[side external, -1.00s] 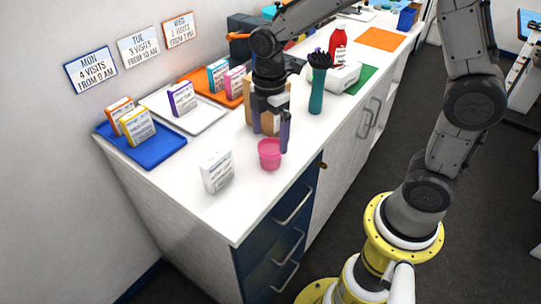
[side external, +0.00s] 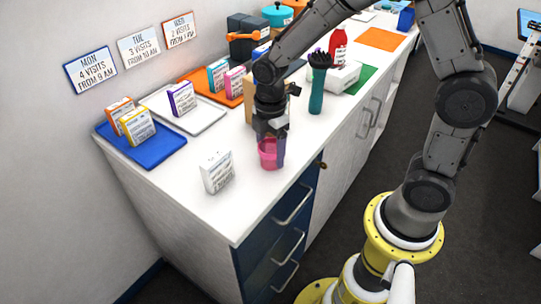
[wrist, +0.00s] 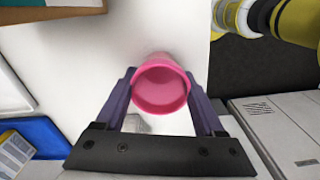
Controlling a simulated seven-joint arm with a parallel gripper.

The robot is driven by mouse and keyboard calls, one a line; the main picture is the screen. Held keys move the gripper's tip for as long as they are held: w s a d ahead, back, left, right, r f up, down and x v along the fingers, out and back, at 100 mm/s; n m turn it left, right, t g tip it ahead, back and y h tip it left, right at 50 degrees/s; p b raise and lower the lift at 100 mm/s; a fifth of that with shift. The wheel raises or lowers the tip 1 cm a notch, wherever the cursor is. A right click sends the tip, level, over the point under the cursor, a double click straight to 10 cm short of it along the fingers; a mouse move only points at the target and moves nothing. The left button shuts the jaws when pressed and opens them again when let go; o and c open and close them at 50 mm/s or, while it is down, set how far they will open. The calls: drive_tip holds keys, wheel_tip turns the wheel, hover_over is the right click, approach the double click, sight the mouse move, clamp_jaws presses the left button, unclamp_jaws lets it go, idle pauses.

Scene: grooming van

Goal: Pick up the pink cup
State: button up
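The pink cup (side external: 267,161) stands upright on the white counter, near its front edge. My gripper (side external: 272,152) is lowered over it, pointing down, with the fingers at the cup's sides. In the wrist view the cup (wrist: 160,90) sits between the two dark purple fingers of my gripper (wrist: 160,78), with its open rim towards the camera. The fingers are apart and very close to the cup's wall; I see no clear grip on it. Part of the cup is hidden by a finger in the side view.
A white box (side external: 217,173) stands on the counter (side external: 240,215) left of the cup. A blue tray (side external: 160,155) with boxes lies further left. A teal brush (side external: 316,95) stands to the right, behind the cup. The counter in front of the white box is clear.

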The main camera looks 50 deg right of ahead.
drive_tip(key=c, duration=0.6)
drive_tip(key=shift+c, duration=0.2)
drive_tip(key=shift+r, duration=0.1)
